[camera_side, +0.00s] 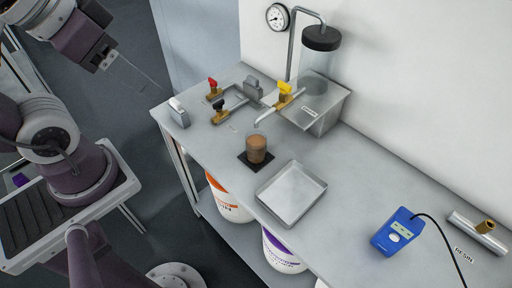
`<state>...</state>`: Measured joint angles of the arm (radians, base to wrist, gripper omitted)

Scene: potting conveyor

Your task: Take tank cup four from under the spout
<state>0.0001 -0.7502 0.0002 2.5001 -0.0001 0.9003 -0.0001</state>
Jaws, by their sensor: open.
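A small brown, translucent-looking cup (257,149) stands upright on a dark square mat (246,164) on the grey bench. The end of the pale spout (258,124) is just above the cup's far rim. The spout leads back to a yellow-handled valve (285,92) in front of the tank (318,66). I cannot read any number on the cup. My gripper (106,67) is at the upper left, open and empty, away from the bench and far from the cup.
An empty metal tray (308,208) sits right of the cup, near the front edge. Red (213,87) and black (219,105) valve handles stand behind left. A blue meter (398,231) with a black cable lies at the right. White buckets (228,204) stand below.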

